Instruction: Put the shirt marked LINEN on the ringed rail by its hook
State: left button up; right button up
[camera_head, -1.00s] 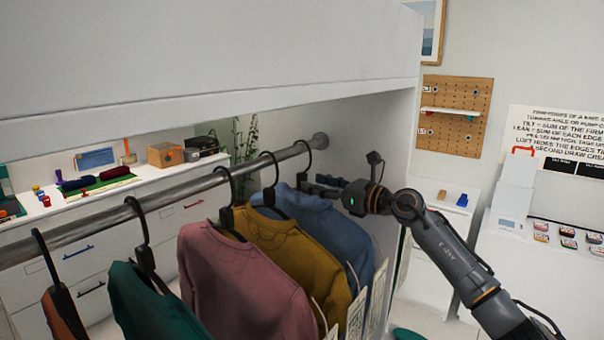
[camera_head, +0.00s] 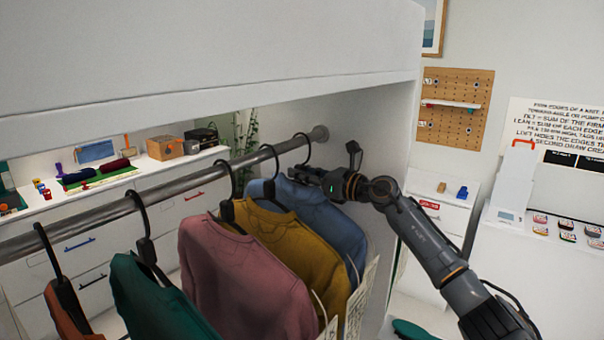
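A grey metal rail (camera_head: 183,188) runs across the wardrobe to its right side wall. Several shirts hang from it on black hangers: orange (camera_head: 62,318), green (camera_head: 150,305), pink (camera_head: 235,275), yellow (camera_head: 295,250) and blue (camera_head: 335,228), which is farthest along. Pale tags (camera_head: 358,308) hang at the right edges of the shirts; I cannot read LINEN on any of them. My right gripper (camera_head: 302,176) is at the blue shirt's collar, beside the lower part of its hanger hook (camera_head: 307,150). Its fingers are small and dark, and I cannot tell whether they grip the hanger. My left gripper is out of view.
The wardrobe's white top panel (camera_head: 200,60) is above the rail, and its right side wall (camera_head: 375,150) is close to my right arm. Behind the rail is a white drawer unit (camera_head: 150,188) with small items on top. White counters stand at the right.

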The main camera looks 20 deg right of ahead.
jog(key=shift+r, duration=0.1)
grip_shut()
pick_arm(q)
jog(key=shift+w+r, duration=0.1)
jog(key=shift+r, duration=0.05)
pick_arm(e)
jog(key=shift+r, duration=0.15)
jog(key=shift+r+p, duration=1.55)
jog(key=shift+r, duration=0.25)
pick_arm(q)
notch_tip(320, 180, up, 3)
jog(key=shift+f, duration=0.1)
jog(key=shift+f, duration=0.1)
pick_arm(e)
jog(key=shift+d, duration=0.1)
